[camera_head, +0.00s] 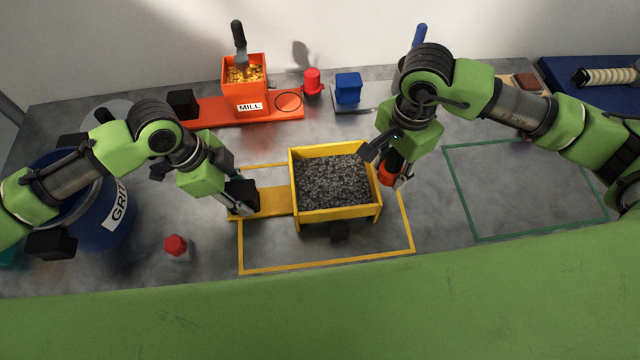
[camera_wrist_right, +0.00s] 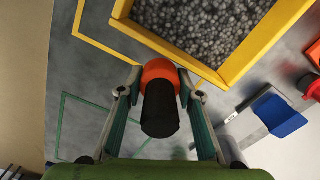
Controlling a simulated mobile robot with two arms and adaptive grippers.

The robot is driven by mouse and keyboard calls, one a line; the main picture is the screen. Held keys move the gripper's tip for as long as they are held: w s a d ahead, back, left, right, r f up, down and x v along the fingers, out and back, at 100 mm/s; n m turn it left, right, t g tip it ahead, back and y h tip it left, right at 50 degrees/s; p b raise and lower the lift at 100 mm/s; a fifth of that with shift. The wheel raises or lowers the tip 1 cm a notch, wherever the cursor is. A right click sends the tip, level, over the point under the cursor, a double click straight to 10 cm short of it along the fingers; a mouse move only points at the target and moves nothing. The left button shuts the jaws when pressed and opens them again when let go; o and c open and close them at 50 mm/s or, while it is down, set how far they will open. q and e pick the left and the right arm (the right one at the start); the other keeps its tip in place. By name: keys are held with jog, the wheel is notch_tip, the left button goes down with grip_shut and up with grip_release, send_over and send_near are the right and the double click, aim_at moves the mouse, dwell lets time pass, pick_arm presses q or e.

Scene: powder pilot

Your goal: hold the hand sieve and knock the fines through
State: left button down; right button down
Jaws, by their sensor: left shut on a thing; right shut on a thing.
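The hand sieve (camera_head: 378,209) is a yellow square frame full of dark grey granules, standing level inside a yellow outline on the table. A yellow plate (camera_head: 275,203) runs from its left side to a black grip. My left gripper (camera_head: 240,197) is shut on that grip, which it partly hides. My right gripper (camera_head: 402,182) is shut on an orange and black knocker (camera_head: 387,173) close beside the sieve's right wall. In the right wrist view the knocker (camera_wrist_right: 160,108) is between the fingers, near the sieve's yellow rim (camera_wrist_right: 268,45); contact is unclear.
An orange mill (camera_head: 240,92) with yellow pieces and a scoop stands at the back. A red knob (camera_head: 312,80) and a blue block (camera_head: 348,88) are beside it. A blue bucket (camera_head: 100,232) and a red button (camera_head: 177,246) are left. The green-outlined area (camera_head: 525,190) is clear.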

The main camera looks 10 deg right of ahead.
jog(key=shift+d, duration=0.75)
jog(key=shift+d, duration=0.35)
jog(key=a, duration=0.3)
jog(key=shift+d, duration=1.15)
jog(key=shift+d, duration=0.35)
